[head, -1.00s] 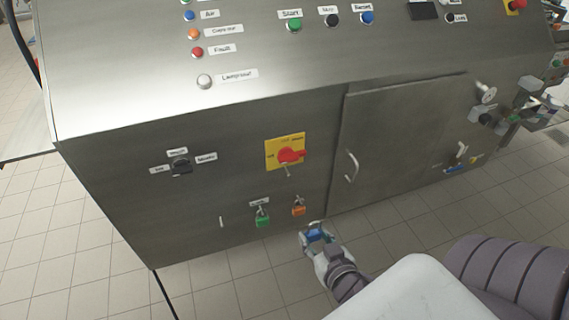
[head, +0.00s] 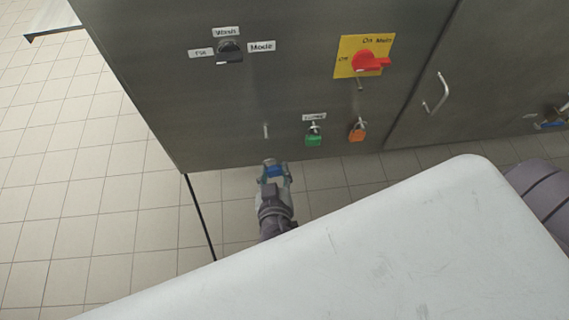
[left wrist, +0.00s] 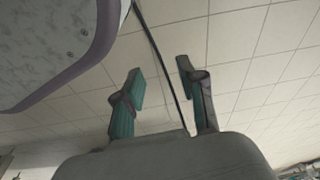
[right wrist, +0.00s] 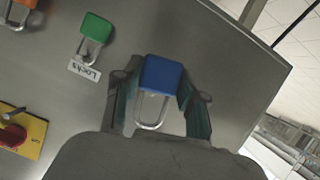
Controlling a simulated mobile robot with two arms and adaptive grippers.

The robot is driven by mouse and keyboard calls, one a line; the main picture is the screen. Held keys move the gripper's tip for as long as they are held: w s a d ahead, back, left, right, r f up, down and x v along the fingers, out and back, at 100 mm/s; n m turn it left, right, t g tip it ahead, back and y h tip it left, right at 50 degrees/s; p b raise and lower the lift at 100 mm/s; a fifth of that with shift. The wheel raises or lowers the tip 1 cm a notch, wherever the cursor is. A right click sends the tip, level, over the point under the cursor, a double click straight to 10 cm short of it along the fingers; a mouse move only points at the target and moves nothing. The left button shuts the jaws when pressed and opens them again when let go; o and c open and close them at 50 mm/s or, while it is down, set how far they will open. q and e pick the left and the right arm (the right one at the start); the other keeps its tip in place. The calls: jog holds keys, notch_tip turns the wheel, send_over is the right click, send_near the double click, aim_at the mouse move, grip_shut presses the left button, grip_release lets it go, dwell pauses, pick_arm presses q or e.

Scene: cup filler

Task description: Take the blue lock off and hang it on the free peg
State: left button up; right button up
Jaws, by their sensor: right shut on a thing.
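The blue lock (head: 274,171) is in my right gripper (head: 273,166), below the cabinet's lower front edge in the head view. In the right wrist view the blue lock (right wrist: 162,75) sits between the fingers, its metal shackle pointing toward the palm. The free peg (head: 266,131) is a short bare pin on the cabinet front, just above the gripper in the head view. I cannot make it out in the right wrist view. The red switch (head: 368,62) on its yellow plate has no lock on it. My left gripper (left wrist: 161,72) is open and empty over tiled floor.
A green lock (head: 313,140) and an orange lock (head: 357,134) hang to the right of the free peg. A mode knob (head: 230,50) is above left. A door handle (head: 436,94) sticks out at right. The floor left of the cabinet is clear.

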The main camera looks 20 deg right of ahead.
aim_at(271, 139)
jog(key=shift+w+d+p, duration=0.15)
jog(key=shift+w+d, duration=0.1)
jog(key=shift+w, duration=0.45)
jog(key=shift+w+d+p, duration=0.15)
jog(key=shift+w+d, duration=0.05)
jog(key=shift+w, duration=0.5)
jog(key=shift+w+d+f, duration=0.1)
jog(key=shift+w+d, duration=0.1)
jog(key=shift+w, duration=0.45)
jog(key=shift+w+d+f, duration=0.1)
jog(key=shift+w+d, duration=0.05)
jog(key=shift+w, duration=0.5)
jog(key=shift+w+d, duration=0.2)
jog(key=shift+w, duration=0.45)
jog(key=shift+w+d+f, duration=0.1)
jog(key=shift+w+f, duration=0.1)
jog(key=shift+w, duration=0.1)
jog(key=shift+w+f, duration=0.15)
jog(key=shift+w, duration=0.2)
jog(key=shift+d, duration=0.1)
jog(key=shift+w, duration=0.1)
pick_arm(q)
jog(key=shift+s+f, duration=0.15)
jog(key=shift+s, duration=0.15)
jog(key=shift+w, duration=0.15)
